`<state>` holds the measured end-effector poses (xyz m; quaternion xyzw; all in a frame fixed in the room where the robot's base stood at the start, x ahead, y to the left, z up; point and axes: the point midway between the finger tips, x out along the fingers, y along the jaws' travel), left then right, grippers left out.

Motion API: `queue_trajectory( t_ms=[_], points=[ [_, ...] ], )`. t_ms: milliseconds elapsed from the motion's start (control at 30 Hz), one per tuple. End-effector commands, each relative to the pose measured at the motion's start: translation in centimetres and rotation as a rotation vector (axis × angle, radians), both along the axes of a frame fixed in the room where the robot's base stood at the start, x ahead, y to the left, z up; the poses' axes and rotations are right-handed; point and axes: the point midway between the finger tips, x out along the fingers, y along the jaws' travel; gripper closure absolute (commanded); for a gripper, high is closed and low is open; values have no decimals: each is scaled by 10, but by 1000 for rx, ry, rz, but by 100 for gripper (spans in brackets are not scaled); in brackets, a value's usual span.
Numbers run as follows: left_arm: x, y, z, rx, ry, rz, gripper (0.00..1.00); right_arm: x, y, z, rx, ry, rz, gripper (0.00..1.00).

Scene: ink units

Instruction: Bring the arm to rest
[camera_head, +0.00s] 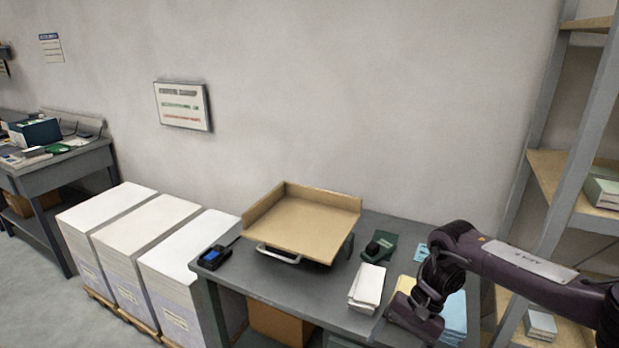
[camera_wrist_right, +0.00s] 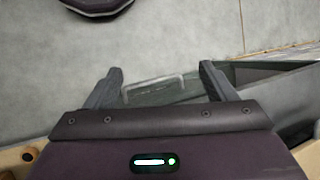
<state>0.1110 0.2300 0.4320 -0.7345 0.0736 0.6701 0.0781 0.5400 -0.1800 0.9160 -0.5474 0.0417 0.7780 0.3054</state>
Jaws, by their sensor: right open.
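My right arm (camera_head: 530,273) comes in from the right and bends down over the right end of the grey worktable (camera_head: 300,290). Its gripper (camera_wrist_right: 162,88) shows in the right wrist view with two dark fingers wide apart and nothing between them. Behind the fingers are a pale handle (camera_wrist_right: 155,83) on a dark grey-green front, and the grey floor (camera_wrist_right: 190,30). In the head view the fingertips are hard to make out. My left gripper is in neither view.
On the table are a tan tray (camera_head: 305,225), a dark device with a blue screen (camera_head: 216,256), a green-black tool (camera_head: 379,246), white papers (camera_head: 368,284) and a blue stack (camera_head: 455,318) beside my arm. Tall paper stacks (camera_head: 150,230) stand left; a shelf rack (camera_head: 545,170) stands right.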

Motion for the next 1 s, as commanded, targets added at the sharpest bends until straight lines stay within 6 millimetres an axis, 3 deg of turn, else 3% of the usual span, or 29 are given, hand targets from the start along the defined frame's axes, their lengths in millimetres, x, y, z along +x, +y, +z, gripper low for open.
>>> queue_trajectory(
  t_ms=[267,400,533,667,767,900,1000],
  points=[
    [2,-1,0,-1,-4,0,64,9,73,-61,232,-252,232,22],
    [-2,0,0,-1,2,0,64,14,119,-107,363,-487,334,22],
    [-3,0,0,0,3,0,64,12,143,-158,400,-718,369,22],
    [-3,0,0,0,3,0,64,-4,141,-220,325,-891,368,22],
    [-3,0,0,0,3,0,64,-33,122,-277,201,-960,369,22],
    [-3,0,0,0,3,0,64,-97,81,-353,4,-949,403,22],
    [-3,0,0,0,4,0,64,-153,51,-396,-114,-889,445,22]
  ],
)
